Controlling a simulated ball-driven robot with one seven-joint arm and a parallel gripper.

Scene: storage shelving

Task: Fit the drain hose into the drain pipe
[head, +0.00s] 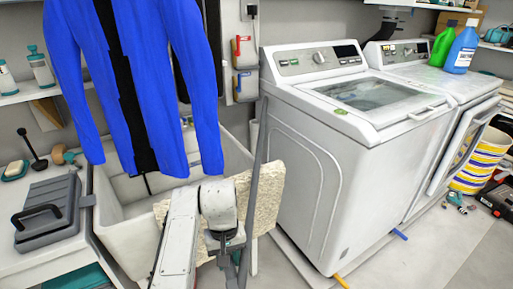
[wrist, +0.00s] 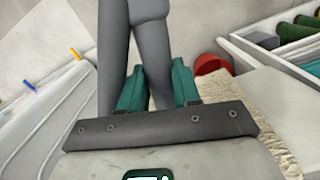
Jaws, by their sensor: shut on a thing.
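The drain hose is grey; it rises as a long strip (head: 256,165) between the sink and the washing machine in the head view. In the wrist view its thick grey length (wrist: 112,60) fills the upper middle, with a second stretch (wrist: 150,45) between the teal fingers. My gripper (wrist: 158,85) is shut on the hose there. In the head view my gripper (head: 236,256) is low in front of the sink, its fingers largely hidden by my wrist. I cannot identify the drain pipe with certainty. The white washing machine (head: 320,190) stands to the right of my gripper.
A white sink (head: 128,225) is behind my arm, with a blue jacket (head: 160,60) hanging over it. A beige rug (head: 264,195) is behind my gripper. Red (head: 243,48) and blue-marked (head: 245,85) wall boxes are behind.

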